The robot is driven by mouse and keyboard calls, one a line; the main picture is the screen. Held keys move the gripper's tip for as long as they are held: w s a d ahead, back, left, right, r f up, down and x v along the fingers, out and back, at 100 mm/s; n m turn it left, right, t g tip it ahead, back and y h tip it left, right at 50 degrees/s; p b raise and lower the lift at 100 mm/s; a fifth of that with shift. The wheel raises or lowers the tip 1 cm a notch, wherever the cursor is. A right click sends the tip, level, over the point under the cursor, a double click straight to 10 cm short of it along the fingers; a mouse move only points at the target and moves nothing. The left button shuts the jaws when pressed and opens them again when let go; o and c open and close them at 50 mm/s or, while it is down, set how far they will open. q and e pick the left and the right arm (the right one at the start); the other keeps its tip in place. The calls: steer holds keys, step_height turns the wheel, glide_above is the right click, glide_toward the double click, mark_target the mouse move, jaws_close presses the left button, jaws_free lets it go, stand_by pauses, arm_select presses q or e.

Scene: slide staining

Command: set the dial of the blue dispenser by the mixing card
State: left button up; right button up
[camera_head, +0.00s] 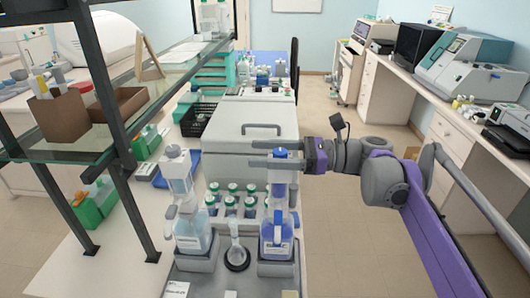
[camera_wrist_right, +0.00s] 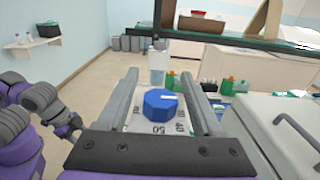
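The blue dispenser (camera_head: 277,232) stands upright on a grey tray at the front, with blue liquid in its bottle. Its blue dial (camera_wrist_right: 160,104) shows in the right wrist view, with a white mark pointing to the right. Printed numbers, 40 and 50 among them, lie around the dial's near side. My right gripper (camera_head: 276,158) reaches in from the right at the dispenser's head. In the wrist view its fingers (camera_wrist_right: 160,78) are open, one on each side of the dial, with gaps. Small white cards (camera_head: 176,289) lie at the tray's front; their text is unreadable. My left gripper is not in view.
A clear dispenser (camera_head: 190,225) stands left on the tray, with a small flask (camera_head: 236,255) between the two dispensers. Several green-capped bottles (camera_head: 232,188) stand behind. A large grey box (camera_head: 240,120) is farther back. A black-framed glass shelf (camera_head: 60,150) borders the left.

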jaws_close()
steer(key=shift+m+t, duration=0.4)
steer(key=shift+t, duration=0.2)
steer(key=shift+w+d+m+t+h+p, duration=0.3)
steer(key=shift+m+t+h, duration=0.55)
steer(key=shift+m+t, duration=0.8)
steer(key=shift+w+a+m+t+h+p, duration=0.1)
steer(key=shift+w+m+t+h, duration=0.25)
steer(key=shift+m+t+h, duration=1.2)
steer(key=shift+w+d+m+t+h+p, duration=0.1)
steer(key=shift+w+d+m+t+p, duration=0.45)
steer(key=shift+t, duration=1.95)
steer(key=shift+s+a+m+b, duration=0.15)
steer(key=shift+a+m+b, duration=0.15)
steer(key=shift+m+b, duration=0.1)
jaws_free()
